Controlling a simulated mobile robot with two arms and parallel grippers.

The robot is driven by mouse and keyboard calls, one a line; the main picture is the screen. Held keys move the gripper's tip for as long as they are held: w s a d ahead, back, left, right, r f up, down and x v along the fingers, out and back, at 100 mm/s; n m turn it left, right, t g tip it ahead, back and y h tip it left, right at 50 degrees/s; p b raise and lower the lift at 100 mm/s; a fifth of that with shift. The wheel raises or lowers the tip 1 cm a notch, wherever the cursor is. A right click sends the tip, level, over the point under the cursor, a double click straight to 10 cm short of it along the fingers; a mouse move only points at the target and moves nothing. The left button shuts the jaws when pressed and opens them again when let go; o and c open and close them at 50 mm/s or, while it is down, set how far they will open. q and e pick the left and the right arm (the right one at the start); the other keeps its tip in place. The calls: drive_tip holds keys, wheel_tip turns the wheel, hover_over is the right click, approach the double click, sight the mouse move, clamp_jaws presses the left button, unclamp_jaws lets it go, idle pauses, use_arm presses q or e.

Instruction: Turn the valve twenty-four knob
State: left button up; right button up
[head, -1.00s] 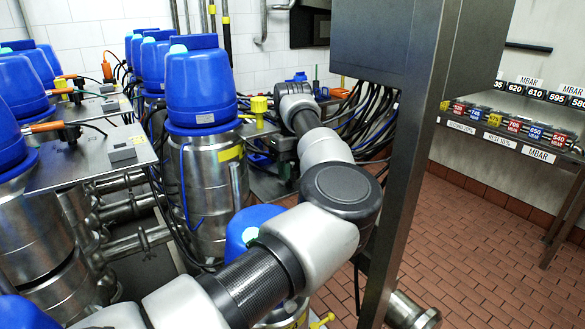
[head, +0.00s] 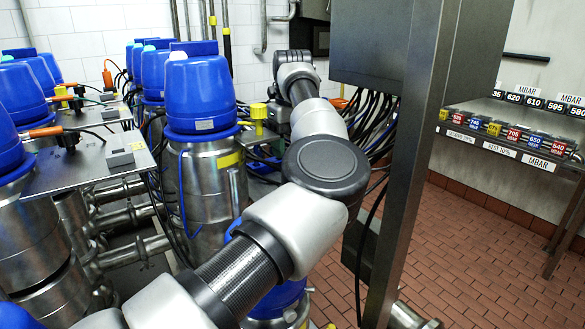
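Several valves with blue domed heads stand on steel bodies; the nearest whole blue valve head (head: 200,95) is left of centre. A yellow knob (head: 258,112) sticks up to the right of that valve, beside my arm. No number is readable on these valves, so I cannot tell which is valve twenty-four. One arm of mine comes in from the bottom left and reaches to the back, its far wrist near the dark cables. Its gripper is hidden behind the arm's own links. My other gripper is not in view.
A steel cabinet (head: 375,45) and its post stand just right of my arm. Dark cables (head: 375,120) hang below the cabinet. A metal shelf (head: 110,160) juts out at the left. A rack of number labels (head: 520,145) stands at the right over open brick-red floor.

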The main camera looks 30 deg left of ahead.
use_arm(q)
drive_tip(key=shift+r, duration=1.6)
